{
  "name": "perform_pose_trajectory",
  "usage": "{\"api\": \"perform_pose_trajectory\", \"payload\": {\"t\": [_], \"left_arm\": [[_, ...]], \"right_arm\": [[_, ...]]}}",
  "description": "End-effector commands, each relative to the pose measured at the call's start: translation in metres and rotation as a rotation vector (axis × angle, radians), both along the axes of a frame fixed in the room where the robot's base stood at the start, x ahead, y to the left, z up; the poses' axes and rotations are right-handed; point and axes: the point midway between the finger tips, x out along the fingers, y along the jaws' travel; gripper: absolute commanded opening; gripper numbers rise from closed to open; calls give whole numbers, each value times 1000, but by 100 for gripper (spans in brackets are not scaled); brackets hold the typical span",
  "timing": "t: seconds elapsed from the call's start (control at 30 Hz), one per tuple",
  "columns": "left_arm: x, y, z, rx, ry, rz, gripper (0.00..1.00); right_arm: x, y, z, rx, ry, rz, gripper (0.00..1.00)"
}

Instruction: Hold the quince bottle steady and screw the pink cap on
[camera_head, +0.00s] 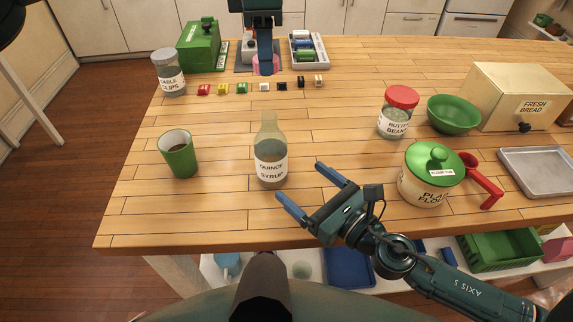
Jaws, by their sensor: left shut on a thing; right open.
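The quince bottle (270,152), clear greenish glass with a white "QUINCE SYRUP" label, stands upright on the wooden table left of centre, its neck bare. The pink cap (266,67) is at the far side of the table, at the tip of my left gripper (265,58), which is shut on it. The fingers partly hide the cap, and I cannot tell whether it touches the table. My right gripper (300,182) is open and empty, its two blue fingers just to the right of the bottle's lower part, apart from it.
A green cup (178,153) stands left of the bottle. A row of small coloured blocks (241,88) lies behind it. A red-lidded jar (398,111), a green bowl (454,114) and a flour pot (430,177) stand to the right. The table between bottle and jar is clear.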

Motion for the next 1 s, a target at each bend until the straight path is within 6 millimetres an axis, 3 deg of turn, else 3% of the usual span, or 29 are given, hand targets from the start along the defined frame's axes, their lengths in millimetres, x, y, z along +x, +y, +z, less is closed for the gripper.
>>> {"api": "perform_pose_trajectory", "payload": {"t": [0.3, 0.5, 1.0], "left_arm": [[0, 0, 0, 0, 0, 0, 11], [0, 0, 0, 0, 0, 0, 11], [0, 0, 0, 0, 0, 0, 11]], "right_arm": [[49, 38, 2, -1, -5, -1, 86], [71, 56, 1, -2, -3, -1, 86], [81, 64, 1, -2, -1, -1, 84]]}}
